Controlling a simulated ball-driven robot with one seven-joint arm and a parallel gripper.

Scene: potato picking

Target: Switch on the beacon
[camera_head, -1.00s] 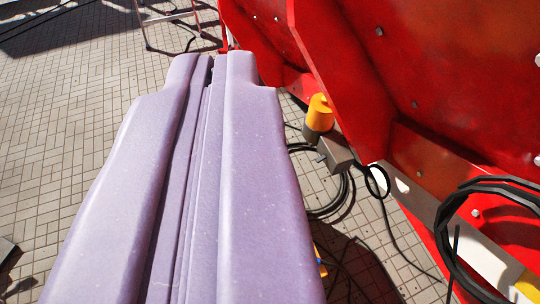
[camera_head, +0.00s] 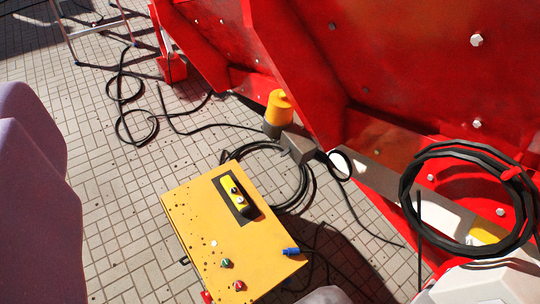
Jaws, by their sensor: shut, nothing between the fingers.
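The beacon (camera_head: 280,107), a yellow-orange cap on a dark base, stands beside the red machine, above the middle of the picture. I cannot tell whether it is lit. A yellow control box (camera_head: 200,240) is at the lower middle. It carries a black and yellow switch unit (camera_head: 238,200), a green button (camera_head: 226,263) and a red button (camera_head: 240,286). The pale purple form at the left edge appears to be my gripper (camera_head: 22,125). It is shut and empty, partly cut off by the frame, and apart from the box in the picture.
The red machine (camera_head: 400,60) fills the upper right. A grey block (camera_head: 298,147) sits by the beacon. Black cables (camera_head: 145,120) lie on the paving, and a black hose coil (camera_head: 410,190) hangs at right. The paving (camera_head: 120,220) left of the box is clear.

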